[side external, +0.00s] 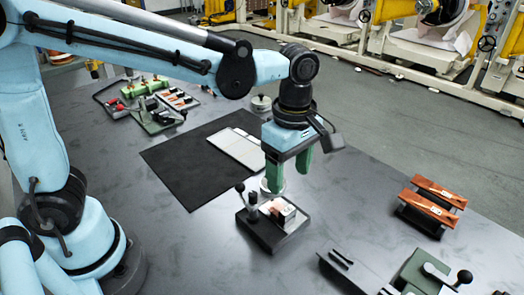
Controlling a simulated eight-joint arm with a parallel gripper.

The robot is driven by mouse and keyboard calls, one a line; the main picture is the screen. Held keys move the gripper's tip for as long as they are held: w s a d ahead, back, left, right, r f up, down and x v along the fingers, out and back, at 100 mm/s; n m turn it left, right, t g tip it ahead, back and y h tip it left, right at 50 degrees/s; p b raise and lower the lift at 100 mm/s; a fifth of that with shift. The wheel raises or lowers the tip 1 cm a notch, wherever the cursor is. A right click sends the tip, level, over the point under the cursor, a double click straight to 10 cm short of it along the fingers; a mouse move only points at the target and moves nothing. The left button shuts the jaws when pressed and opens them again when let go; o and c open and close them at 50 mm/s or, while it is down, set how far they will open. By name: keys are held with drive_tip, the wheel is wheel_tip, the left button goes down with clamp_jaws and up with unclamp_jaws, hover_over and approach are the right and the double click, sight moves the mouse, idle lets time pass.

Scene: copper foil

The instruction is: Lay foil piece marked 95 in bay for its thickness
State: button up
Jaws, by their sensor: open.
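My gripper (288,182) points down with its two green fingers apart. It is above a small dark fixture (262,238) and appears empty. The fixture has a black-knobbed lever on its left and a small copper-coloured piece (279,207) on top, beside a pale block. I cannot read any marking on that piece, so I cannot tell whether it is the 95 foil. Two orange-copper strips (433,203) with small white labels lie across a dark stand at the right; their labels are too small to read. No thickness bay can be made out for certain.
A black mat (180,165) bears a pale flat panel (235,147). A round lidded pot (261,104) stands behind it. Green and dark fixtures (155,115) crowd the back left. Dark tooling with a lever (428,272) fills the front right. The table between is clear.

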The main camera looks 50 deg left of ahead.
sight(286, 208)
wheel_tip(286, 208, down, 9)
drive_tip(key=shift+f, duration=0.2)
idle(0.3)
drive_tip(key=c, duration=1.2)
drive_tip(key=shift+o, duration=0.2)
drive_tip(key=shift+d+r, duration=0.1)
drive_tip(key=shift+d, duration=2.6)
drive_tip(key=shift+r, duration=0.1)
wheel_tip(286, 208, up, 7)
idle(0.9)
